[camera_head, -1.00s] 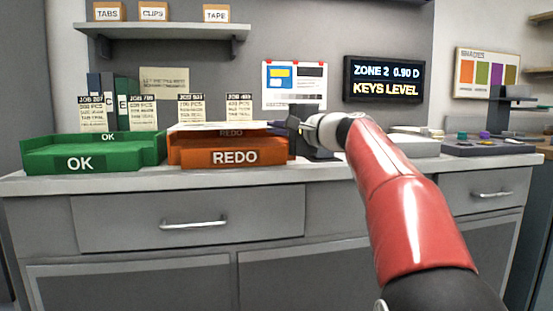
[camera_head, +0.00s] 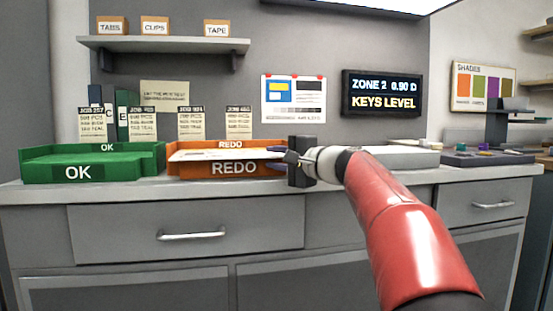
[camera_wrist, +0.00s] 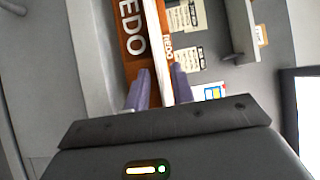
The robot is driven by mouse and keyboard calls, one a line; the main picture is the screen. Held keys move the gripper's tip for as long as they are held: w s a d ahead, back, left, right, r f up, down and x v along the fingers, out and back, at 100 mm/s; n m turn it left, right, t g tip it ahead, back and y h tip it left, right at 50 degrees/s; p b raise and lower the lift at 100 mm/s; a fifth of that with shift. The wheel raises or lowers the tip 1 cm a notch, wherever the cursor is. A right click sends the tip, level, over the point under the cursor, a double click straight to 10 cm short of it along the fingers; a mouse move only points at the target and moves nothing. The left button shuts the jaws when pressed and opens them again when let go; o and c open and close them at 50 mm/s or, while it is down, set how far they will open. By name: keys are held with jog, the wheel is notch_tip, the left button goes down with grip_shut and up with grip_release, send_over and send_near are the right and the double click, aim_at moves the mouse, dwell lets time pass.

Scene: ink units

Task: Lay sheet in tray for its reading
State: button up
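The white sheet (camera_head: 215,155) lies nearly flat in the orange REDO tray (camera_head: 234,168), between its front and back walls. Its right end is at my gripper (camera_head: 277,153). In the wrist view the sheet is a narrow white strip (camera_wrist: 154,35) running towards my gripper (camera_wrist: 160,88). The two purple fingers stand apart, one on each side of the sheet's end, with a visible gap. The REDO tray's front wall (camera_wrist: 130,45) shows left of the strip. The lit sign (camera_head: 382,93) reads "ZONE 2 0.90 D" and "KEYS LEVEL".
A green OK tray (camera_head: 80,171) stands left of the REDO tray. Several job cards (camera_head: 190,123) stand behind the trays. A grey box (camera_head: 405,156) and a dark device (camera_head: 487,157) are on the counter at right. A shelf (camera_head: 165,43) hangs above.

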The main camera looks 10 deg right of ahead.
jog(key=shift+r, duration=0.25)
jog(key=v, duration=1.2)
jog(key=shift+b, duration=0.4)
jog(key=shift+f, duration=0.1)
jog(key=s+a+f+n+g+h, duration=0.25)
jog(key=s+a+f, duration=0.3)
jog(key=f, duration=0.35)
jog(key=s+a+f+n+g+h, duration=0.2)
jog(key=s+a+f+g, duration=0.2)
jog(key=s+f, duration=0.45)
jog(key=s+d+f+n+g+h, duration=0.1)
jog(key=s+f+n+h, duration=0.1)
jog(key=s+f, duration=0.5)
jog(key=s+d+f+n+g+h, duration=0.1)
jog(key=s+f+n+g+h, duration=0.1)
jog(key=s+f, duration=0.5)
notch_tip(320, 180, down, 5)
jog(key=n+h, duration=0.1)
jog(key=n, duration=0.1)
jog(key=shift+d+n, duration=0.35)
jog(key=shift+d, duration=0.05)
